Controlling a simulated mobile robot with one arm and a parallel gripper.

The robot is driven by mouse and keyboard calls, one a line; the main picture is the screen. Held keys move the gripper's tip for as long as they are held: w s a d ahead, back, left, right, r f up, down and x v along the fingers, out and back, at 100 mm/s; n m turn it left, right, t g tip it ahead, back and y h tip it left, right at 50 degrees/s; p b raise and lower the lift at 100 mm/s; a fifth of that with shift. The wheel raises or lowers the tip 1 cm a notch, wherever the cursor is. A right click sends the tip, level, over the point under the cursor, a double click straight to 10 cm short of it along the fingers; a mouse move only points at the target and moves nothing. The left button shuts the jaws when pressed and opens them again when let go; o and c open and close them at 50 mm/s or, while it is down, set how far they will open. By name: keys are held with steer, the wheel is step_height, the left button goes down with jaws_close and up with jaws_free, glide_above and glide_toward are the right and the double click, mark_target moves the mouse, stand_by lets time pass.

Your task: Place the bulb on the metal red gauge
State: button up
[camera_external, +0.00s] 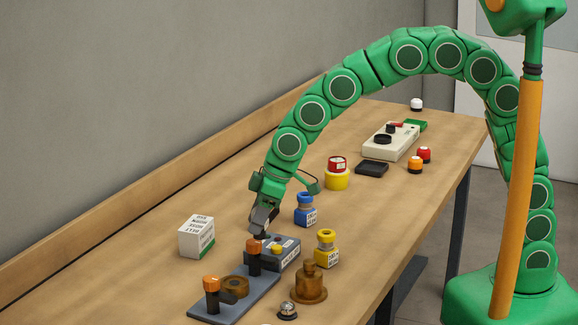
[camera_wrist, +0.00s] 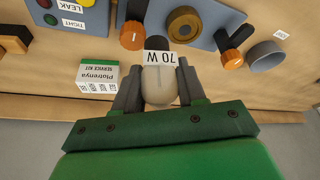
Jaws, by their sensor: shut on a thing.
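My gripper (camera_external: 262,222) is shut on a pale bulb (camera_wrist: 159,90) with a white "70 W" label. In the wrist view the bulb sits between the two dark fingers. In the external view the bulb is hard to make out, and my gripper points down just above the left end of a grey box (camera_external: 290,256), by an orange-topped valve (camera_external: 253,246). A red round piece (camera_external: 337,161) rests on a yellow cylinder (camera_external: 337,180), beyond and right of my gripper; I cannot tell for sure that it is the metal red gauge.
A grey plate (camera_external: 239,298) bears orange-handled valves and a brass ring. A white service kit box (camera_external: 196,237) stands left. A blue jar (camera_external: 305,213), a yellow jar (camera_external: 326,248) and a brown fitting (camera_external: 310,287) stand right. A white device (camera_external: 390,142) lies far back. The table's middle left is clear.

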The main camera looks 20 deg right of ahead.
steer(key=w+d+r+m+t, duration=0.1)
steer(key=w+d+r+m, duration=0.15)
steer(key=w+d, duration=0.7)
steer(key=w+d+r+m+t, duration=0.1)
steer(key=w+d+r+m, duration=0.15)
steer(key=w+d, duration=0.7)
steer(key=w+d+r+m+t+h, duration=0.1)
steer(key=w+d+r+m, duration=0.15)
steer(key=w+d, duration=0.75)
steer(key=w+d+r+m+h, duration=0.2)
steer(key=w+d+m, duration=0.3)
steer(key=d, duration=0.9)
steer(key=n, duration=0.1)
glide_above(334, 159)
steer(key=f, duration=0.9)
steer(key=shift+s+d+f, duration=0.15)
steer(key=shift+s+f, duration=0.05)
steer(key=shift+f, duration=0.2)
steer(key=shift+w+f, duration=0.3)
steer(key=shift+f, duration=1.55)
steer(key=shift+f, duration=0.1)
